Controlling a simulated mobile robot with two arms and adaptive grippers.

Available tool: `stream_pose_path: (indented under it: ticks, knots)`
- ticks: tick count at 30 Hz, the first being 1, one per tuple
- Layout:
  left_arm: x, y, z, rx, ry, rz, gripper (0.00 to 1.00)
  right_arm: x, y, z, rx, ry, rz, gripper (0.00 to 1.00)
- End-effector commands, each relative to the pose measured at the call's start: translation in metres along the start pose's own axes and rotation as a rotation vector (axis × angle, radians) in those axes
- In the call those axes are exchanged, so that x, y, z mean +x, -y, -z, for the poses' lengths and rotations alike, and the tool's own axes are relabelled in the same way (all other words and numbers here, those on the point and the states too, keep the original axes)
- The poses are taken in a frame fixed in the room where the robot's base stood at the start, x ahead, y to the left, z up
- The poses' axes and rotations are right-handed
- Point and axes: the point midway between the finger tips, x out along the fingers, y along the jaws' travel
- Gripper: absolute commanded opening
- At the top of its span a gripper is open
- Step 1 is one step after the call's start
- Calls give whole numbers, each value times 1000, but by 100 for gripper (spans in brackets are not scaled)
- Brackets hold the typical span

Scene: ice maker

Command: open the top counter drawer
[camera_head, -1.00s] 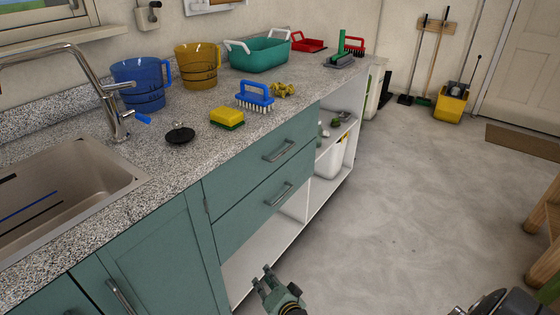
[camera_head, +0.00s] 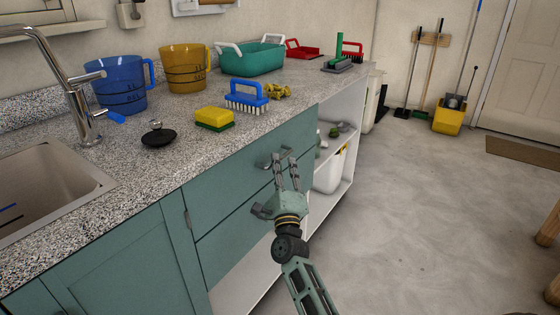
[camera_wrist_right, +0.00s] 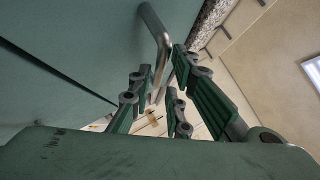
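The top counter drawer (camera_head: 228,178) has a green front below the granite counter and looks shut. Its grey bar handle (camera_head: 265,162) is partly behind my right fingertips. My right gripper (camera_head: 287,160) is at this handle with its fingers spread and pointing up toward it. In the right wrist view the metal handle (camera_wrist_right: 158,30) reaches down to the gap between the spread fingers (camera_wrist_right: 163,85). I cannot tell whether they touch it. The lower drawer (camera_head: 222,240) is also shut, its handle mostly hidden by my right gripper. My left gripper is not in view.
On the counter (camera_head: 190,160) are a yellow sponge (camera_head: 214,119), a blue brush (camera_head: 246,97), a black stopper (camera_head: 159,136), jugs and a green tub (camera_head: 250,60). Open white shelves (camera_head: 336,160) adjoin the drawers. The floor (camera_head: 420,200) to the right is clear.

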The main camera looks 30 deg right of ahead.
Motion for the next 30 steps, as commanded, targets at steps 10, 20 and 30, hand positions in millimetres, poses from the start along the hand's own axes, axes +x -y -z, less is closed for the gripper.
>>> stream_pose_path:
  ticks: [10, 20, 30]
  knots:
    - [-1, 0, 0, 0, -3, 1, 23, 30, -1, 0, -2, 1, -2, 17]
    - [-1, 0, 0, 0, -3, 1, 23, 30, -1, 0, -2, 1, -3, 7]
    - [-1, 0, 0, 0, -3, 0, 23, 30, -2, 0, -2, 1, -4, 0]
